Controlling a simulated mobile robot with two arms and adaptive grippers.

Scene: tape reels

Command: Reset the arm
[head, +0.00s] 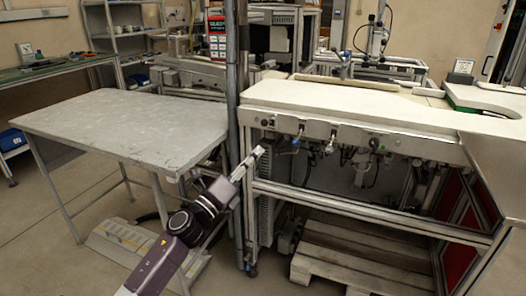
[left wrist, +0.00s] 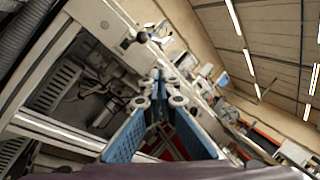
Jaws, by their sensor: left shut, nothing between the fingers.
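My left gripper (head: 258,153) reaches in from the bottom of the head view, its arm angled up and to the right. It is shut and empty in front of the workbench frame, beside the dark vertical post. In the left wrist view its blue fingers (left wrist: 160,80) meet at the tips with nothing between them. My right gripper is not in view. No tape reels can be made out in these frames.
A grey table (head: 120,125) stands at the left and a long white-topped workbench (head: 350,103) at the right. A dark post (head: 232,100) rises between them. A wooden pallet (head: 335,268) lies under the workbench. Open floor shows at lower left.

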